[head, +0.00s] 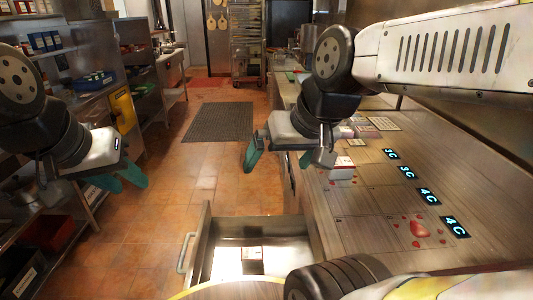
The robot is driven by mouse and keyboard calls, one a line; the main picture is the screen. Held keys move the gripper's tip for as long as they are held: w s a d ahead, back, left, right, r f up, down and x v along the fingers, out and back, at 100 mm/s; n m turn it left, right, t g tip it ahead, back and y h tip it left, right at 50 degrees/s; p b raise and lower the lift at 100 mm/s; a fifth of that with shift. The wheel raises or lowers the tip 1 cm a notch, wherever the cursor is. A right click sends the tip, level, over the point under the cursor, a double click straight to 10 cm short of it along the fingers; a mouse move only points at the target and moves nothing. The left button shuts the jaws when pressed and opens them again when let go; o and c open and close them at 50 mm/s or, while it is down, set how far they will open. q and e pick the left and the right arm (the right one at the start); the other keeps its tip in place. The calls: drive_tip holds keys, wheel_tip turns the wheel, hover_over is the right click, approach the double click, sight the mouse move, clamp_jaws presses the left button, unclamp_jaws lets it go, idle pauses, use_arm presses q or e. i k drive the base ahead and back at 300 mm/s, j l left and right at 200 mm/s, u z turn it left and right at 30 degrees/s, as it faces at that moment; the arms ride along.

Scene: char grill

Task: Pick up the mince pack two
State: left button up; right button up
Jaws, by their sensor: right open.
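I cannot tell which item is mince pack two. A small pack with a red and white label and a dark part (252,254) lies in the open drawer at the bottom centre. A white and red pack (342,172) sits on the counter, just right of and below my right gripper. My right gripper (278,157) is open and empty, its teal fingers spread near the counter's left edge. My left gripper (122,178) hangs over the floor at the left, away from the packs, and holds nothing visible. Its finger gap is unclear.
The open drawer (206,250) juts left from the counter. Shelves (95,78) line the left.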

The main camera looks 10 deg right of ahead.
sight(344, 168)
drive_tip(key=z, duration=1.25)
